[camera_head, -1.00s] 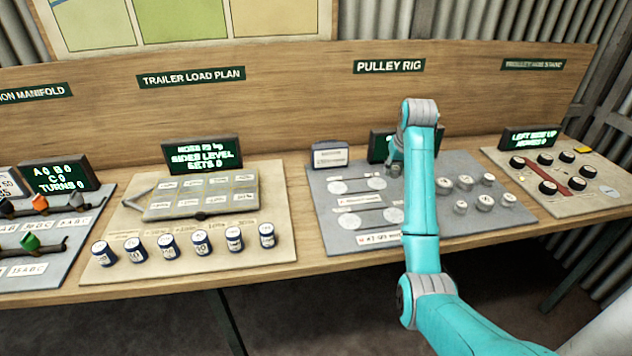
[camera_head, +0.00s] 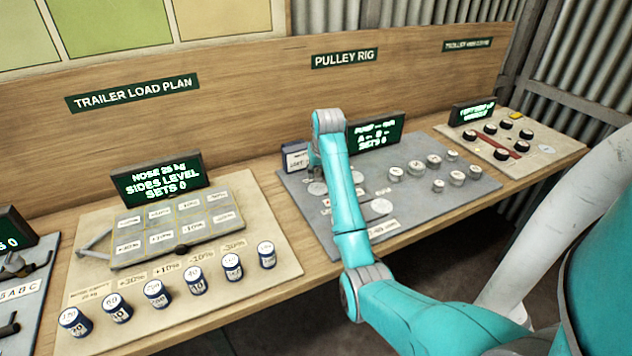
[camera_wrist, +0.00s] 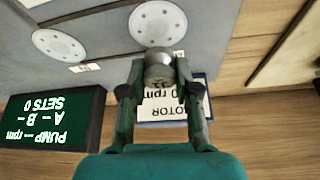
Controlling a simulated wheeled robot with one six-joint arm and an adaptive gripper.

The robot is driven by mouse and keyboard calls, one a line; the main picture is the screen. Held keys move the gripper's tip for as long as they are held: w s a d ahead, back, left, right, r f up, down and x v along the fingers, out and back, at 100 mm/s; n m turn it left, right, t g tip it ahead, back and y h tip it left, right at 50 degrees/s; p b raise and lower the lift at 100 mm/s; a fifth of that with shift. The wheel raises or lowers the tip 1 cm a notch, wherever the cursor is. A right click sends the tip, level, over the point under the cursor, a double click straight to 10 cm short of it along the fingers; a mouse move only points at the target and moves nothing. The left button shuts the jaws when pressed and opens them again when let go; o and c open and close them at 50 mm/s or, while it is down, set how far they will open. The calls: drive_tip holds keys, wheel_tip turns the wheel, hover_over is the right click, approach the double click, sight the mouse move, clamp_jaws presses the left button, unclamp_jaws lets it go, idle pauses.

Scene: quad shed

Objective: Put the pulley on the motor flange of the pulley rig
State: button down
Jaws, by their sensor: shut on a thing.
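My gripper (camera_wrist: 160,88) is shut on a small grey metal pulley (camera_wrist: 158,68), held near the motor label. In the head view my arm mostly hides the gripper and pulley. The pulley rig (camera_head: 290,180) is a grey board with pale round flanges. The flange near the motor label (camera_head: 317,188), seemingly the motor flange, also shows in the wrist view (camera_wrist: 158,22), just beyond the pulley's end. Another flange (camera_wrist: 60,44) lies toward the display. The gap between pulley and flange is hard to judge.
The motor label box (camera_head: 296,157) and the green display (camera_head: 378,133) stand at the rig's back. Several loose pulleys (camera_head: 438,186) sit on the rig's right side. The trailer load plan board (camera_head: 85,290) with blue canisters is left; the trolley hub board (camera_head: 530,160) is right.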

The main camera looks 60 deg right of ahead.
sight(318, 180)
drive_tip(key=shift+f, duration=1.95)
drive_tip(key=c, duration=0.8)
unclamp_jaws()
drive_tip(key=shift+f, duration=0.1)
drive_tip(key=shift+c, duration=0.2)
